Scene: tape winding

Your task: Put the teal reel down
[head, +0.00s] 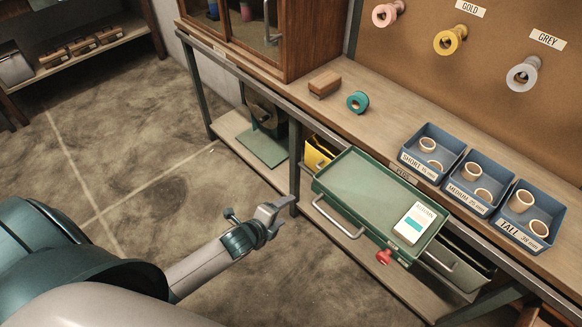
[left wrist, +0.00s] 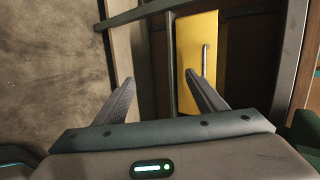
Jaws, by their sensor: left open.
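The teal reel (head: 357,102) sits on the wooden bench top (head: 385,116), close to a small wooden block (head: 324,84). Nothing touches it in the head view. My left gripper (head: 276,211) is in front of the bench, below and to the left of the green tray, well apart from the reel. In the left wrist view, its two fingers (left wrist: 160,95) stand apart with nothing between them. The reel is not in the left wrist view. My right gripper is in neither view.
A green tray (head: 345,184) with a white card (head: 414,222) juts out from the bench front. Three blue bins (head: 409,161) with cream rings line the bench at right. Pink, yellow and grey reels (head: 450,40) hang on the board. A yellow panel (left wrist: 200,65) shows beyond my left fingers.

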